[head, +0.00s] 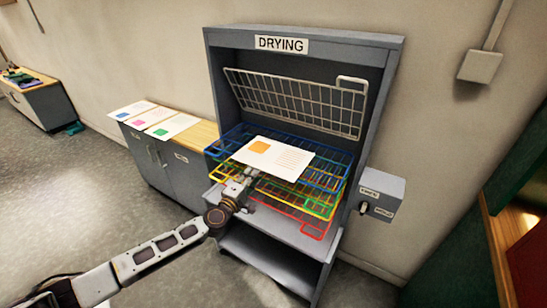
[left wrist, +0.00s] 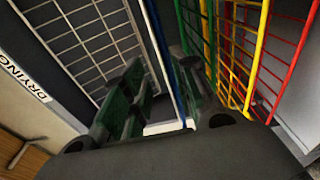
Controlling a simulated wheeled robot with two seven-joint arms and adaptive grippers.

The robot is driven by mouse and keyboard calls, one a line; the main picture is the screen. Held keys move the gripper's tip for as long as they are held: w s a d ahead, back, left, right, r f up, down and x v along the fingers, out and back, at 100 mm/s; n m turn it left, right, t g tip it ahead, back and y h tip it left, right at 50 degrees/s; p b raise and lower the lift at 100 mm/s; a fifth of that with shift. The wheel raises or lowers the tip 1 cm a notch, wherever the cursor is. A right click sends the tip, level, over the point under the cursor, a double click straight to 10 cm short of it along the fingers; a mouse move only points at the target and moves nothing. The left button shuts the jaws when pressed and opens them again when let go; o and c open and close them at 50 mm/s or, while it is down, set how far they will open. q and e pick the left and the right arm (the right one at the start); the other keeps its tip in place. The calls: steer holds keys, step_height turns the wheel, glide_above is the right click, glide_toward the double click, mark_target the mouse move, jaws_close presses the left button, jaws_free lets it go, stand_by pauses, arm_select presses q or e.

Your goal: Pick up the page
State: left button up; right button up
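A white page (head: 285,160) with an orange square and lines of text lies flat at the upper level of the drying rack, over the blue wire shelf (head: 335,168). My left gripper (head: 250,173) is at the page's front edge, its fingertips partly hidden by it. In the left wrist view the dark green fingers (left wrist: 168,100) stand apart with a gap between them, and a pale patch shows in that gap. I cannot tell if it is the page, or if a finger touches the page. My right gripper is not in view.
Yellow, green and red wire shelves (head: 313,232) lie below the blue one. A white wire shelf (head: 300,105) is tilted up above the page. Three other pages lie on the cabinet (head: 205,133) at left. A switch box (head: 377,195) is at right.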

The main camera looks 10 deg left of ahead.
arm_select(q)
steer(key=shift+w, duration=0.1)
steer(key=b+x, duration=0.1)
steer(key=x, duration=0.4)
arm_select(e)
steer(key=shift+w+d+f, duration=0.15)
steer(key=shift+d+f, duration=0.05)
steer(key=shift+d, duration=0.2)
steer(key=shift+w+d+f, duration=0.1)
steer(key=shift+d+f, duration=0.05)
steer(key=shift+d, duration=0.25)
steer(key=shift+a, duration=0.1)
arm_select(q)
steer(key=shift+c, duration=0.2)
jaws_close()
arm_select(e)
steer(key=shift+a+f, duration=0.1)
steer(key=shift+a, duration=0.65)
